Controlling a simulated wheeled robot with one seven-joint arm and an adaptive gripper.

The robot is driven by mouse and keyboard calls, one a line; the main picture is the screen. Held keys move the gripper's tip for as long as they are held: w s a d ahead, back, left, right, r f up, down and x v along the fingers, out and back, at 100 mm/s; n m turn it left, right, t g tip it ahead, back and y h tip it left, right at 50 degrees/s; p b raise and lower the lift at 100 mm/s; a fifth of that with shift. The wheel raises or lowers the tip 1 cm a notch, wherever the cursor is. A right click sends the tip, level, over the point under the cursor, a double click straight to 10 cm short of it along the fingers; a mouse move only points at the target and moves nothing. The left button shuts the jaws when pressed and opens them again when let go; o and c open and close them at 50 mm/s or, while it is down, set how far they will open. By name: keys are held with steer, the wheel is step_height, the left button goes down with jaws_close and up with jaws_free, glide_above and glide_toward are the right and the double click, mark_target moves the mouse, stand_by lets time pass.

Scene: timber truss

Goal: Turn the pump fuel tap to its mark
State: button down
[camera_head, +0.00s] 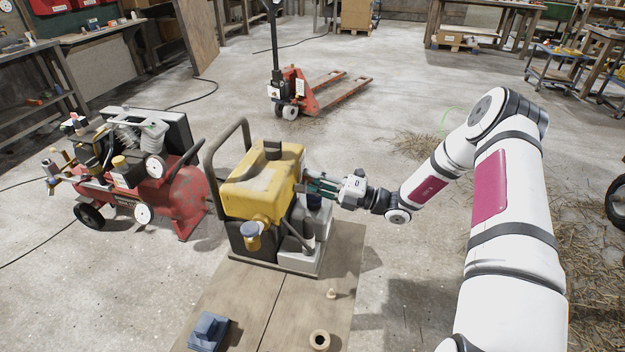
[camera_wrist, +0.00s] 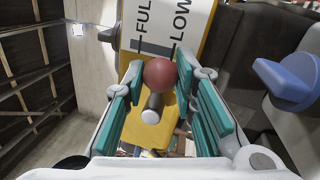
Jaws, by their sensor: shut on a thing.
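The pump (camera_head: 262,195), with a yellow tank on top and dark and grey parts below, stands on a wooden bench. My gripper (camera_head: 312,187) is at its right side. In the wrist view, my gripper (camera_wrist: 160,85) is shut on a lever with a red ball knob (camera_wrist: 160,74) and a grey stem, which sits between the green finger pads. Beyond the knob, a pale plate (camera_wrist: 190,25) reads FULL and LOW, each with a dark bar. A blue knob (camera_wrist: 287,80) is at the right. No part is clearly labelled as the fuel tap.
A red compressor (camera_head: 180,195) stands left of the pump. A red pallet jack (camera_head: 315,95) is behind on open floor.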

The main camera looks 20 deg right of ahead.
steer(key=shift+f, duration=0.1)
steer(key=c, duration=1.3)
jaws_free()
steer(key=v, duration=1.2)
steer(key=shift+s, duration=0.1)
